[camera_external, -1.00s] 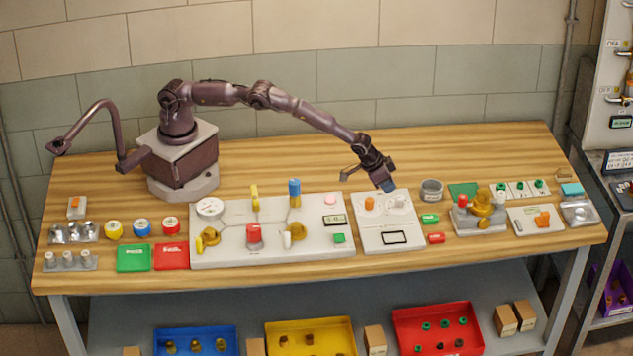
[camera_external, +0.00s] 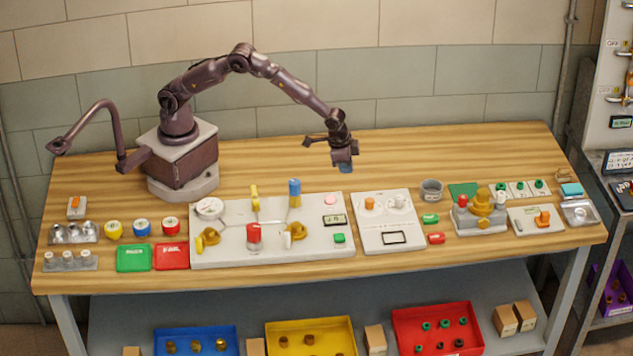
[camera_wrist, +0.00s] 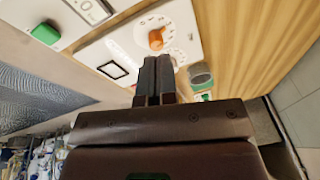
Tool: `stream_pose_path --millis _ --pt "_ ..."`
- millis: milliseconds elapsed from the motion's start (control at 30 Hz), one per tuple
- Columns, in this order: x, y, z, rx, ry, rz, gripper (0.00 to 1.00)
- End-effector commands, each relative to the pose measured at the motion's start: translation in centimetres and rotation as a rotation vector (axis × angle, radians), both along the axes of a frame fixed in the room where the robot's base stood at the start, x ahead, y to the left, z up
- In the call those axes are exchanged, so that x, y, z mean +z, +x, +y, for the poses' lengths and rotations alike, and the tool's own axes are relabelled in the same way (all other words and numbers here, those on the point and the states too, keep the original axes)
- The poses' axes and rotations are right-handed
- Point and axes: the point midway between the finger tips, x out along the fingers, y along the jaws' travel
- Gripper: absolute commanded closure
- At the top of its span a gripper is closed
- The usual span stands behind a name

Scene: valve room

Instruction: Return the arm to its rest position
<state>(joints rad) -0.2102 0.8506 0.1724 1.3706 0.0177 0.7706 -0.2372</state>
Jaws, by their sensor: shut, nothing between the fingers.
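My gripper (camera_external: 344,165) is raised above the back half of the wooden workbench (camera_external: 420,155), behind the white panel with the orange knob (camera_external: 388,222). Its fingers point downward and look shut with nothing between them. In the wrist view the closed fingers of my gripper (camera_wrist: 153,68) show in the middle, in front of the panel and its orange knob (camera_wrist: 156,40). The arm is bent up at the elbow, and the gripper hangs clear of the bench top.
Below and left of the gripper is the large valve panel (camera_external: 225,250) with a blue-topped post (camera_external: 294,193). A grey cup (camera_external: 431,190) stands to the right. A brass valve on a grey block (camera_external: 480,219) is farther right. The back strip of bench is clear.

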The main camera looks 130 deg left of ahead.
Motion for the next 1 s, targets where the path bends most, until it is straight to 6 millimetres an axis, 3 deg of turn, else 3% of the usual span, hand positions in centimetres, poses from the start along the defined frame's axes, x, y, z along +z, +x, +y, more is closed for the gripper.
stream_pose_path --millis 33,200,400,600,800,1000 --pt "2.3 -1.2 -1.4 -0.027 -0.017 0.000 1.00" --pt "8.2 -6.3 -5.9 -0.137 -0.066 0.007 1.00" --pt "13.5 -13.4 -10.9 -0.272 -0.098 -0.014 1.00" --pt "16.6 -20.8 -14.9 -0.402 -0.098 -0.065 1.00" --pt "18.0 -27.0 -17.4 -0.498 -0.069 -0.156 1.00" --pt "19.6 -29.4 -18.5 -0.547 -0.029 -0.277 1.00"
